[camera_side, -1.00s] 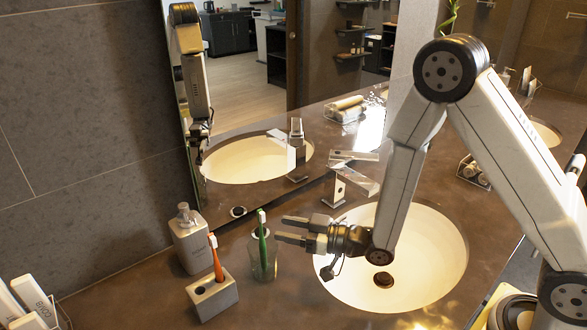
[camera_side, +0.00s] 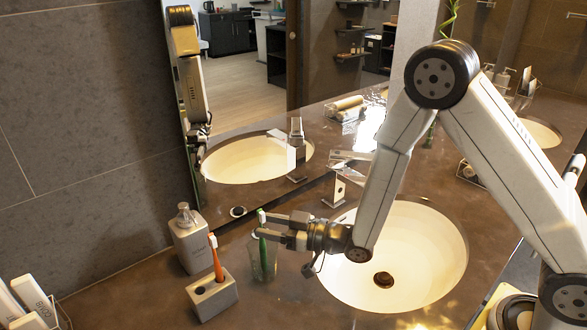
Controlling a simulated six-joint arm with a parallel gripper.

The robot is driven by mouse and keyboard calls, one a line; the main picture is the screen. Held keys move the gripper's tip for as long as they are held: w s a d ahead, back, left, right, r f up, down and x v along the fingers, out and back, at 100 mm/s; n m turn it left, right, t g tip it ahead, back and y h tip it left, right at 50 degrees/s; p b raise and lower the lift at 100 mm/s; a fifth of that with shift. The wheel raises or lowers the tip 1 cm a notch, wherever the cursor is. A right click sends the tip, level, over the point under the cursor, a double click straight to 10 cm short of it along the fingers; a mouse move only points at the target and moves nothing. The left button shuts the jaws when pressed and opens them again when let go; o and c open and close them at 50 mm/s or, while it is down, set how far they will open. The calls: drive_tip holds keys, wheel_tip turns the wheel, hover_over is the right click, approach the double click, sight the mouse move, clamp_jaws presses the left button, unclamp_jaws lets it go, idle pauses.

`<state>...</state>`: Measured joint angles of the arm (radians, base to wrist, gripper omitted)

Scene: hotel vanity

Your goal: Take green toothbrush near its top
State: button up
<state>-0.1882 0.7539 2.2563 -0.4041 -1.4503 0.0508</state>
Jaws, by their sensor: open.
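The green toothbrush (camera_side: 262,249) stands in a clear glass (camera_side: 264,267) on the vanity, its white-bristled head (camera_side: 261,216) above the rim. My gripper (camera_side: 264,226) is open and level, reaching in from the right. Its fingertips are at the upper part of the brush, just below the head. They overlap the brush in this view; I cannot tell whether they touch it.
An orange toothbrush (camera_side: 216,262) stands in a grey holder (camera_side: 213,297) left of the glass. A soap dispenser (camera_side: 189,240) stands behind it. The sink (camera_side: 425,255) lies to the right, with the faucet (camera_side: 336,190) behind. A mirror rises along the back.

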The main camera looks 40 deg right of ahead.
drive_tip(key=x, duration=0.4)
idle(0.5)
clamp_jaws()
idle(1.3)
